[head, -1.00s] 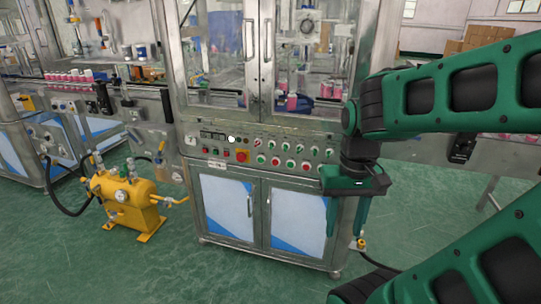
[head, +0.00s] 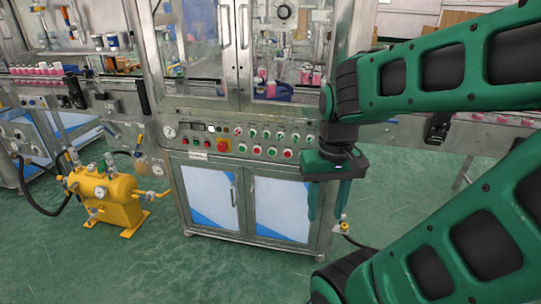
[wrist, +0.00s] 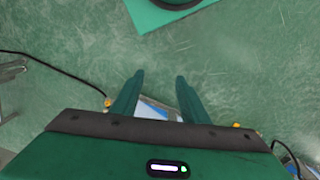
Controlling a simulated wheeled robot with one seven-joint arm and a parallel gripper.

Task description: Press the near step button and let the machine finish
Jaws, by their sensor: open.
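The crimping machine (head: 240,50) is a steel cabinet with glass doors above and white-and-blue doors below. Its control panel (head: 178,148) carries several green and red buttons, a yellow plate with a red button (head: 224,145), and a bright white round spot (head: 211,129). I cannot tell which button is the near step button. My gripper (head: 327,212) points down in front of the panel's right end, its fingers apart and empty. In the wrist view its fingers (wrist: 160,77) stand over green floor, with a bit of white-and-blue door between them. No button shows there.
A yellow tank (head: 108,195) with gauges and valves stands on the floor at left. A conveyor (head: 40,85) with pink-and-white cans runs at the back left, and another (head: 490,130) lies behind my arm. The green floor in front of the machine is clear.

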